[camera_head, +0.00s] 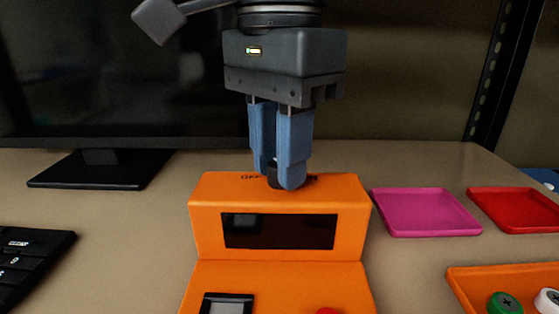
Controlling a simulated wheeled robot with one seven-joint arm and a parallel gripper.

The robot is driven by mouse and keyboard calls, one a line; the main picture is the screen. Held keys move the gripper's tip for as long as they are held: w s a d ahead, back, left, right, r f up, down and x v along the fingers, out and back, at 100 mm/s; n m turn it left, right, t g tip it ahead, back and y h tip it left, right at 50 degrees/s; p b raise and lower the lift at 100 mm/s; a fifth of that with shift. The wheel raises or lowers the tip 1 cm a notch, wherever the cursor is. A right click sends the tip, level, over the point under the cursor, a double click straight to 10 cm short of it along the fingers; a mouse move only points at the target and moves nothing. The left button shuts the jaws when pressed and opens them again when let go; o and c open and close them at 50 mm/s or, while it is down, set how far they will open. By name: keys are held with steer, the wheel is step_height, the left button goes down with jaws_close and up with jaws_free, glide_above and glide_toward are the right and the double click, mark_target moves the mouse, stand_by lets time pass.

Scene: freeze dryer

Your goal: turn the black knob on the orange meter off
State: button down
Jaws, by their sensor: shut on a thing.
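The orange meter (207,217) stands on the table in front of me, with a dark display on its upper front face. "OFF" lettering shows on its top left of the knob, and other lettering to the right is mostly covered. The black knob (273,180) is on the meter's top. My gripper (279,178) points straight down with its blue fingers shut on the knob. The fingers hide most of the knob, so I cannot tell which way it points.
A black keyboard (30,262) lies at the left and a monitor (105,168) stands behind. A pink tray (425,228) and a red tray (515,226) lie at the right. An orange tray (465,277) with round pieces is at the front right.

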steer(key=shift+n, duration=0.7)
steer(key=c, duration=0.9)
jaws_free()
steer(key=shift+r, duration=0.1)
step_height(320, 180, up, 8)
steer(key=shift+f, duration=0.2)
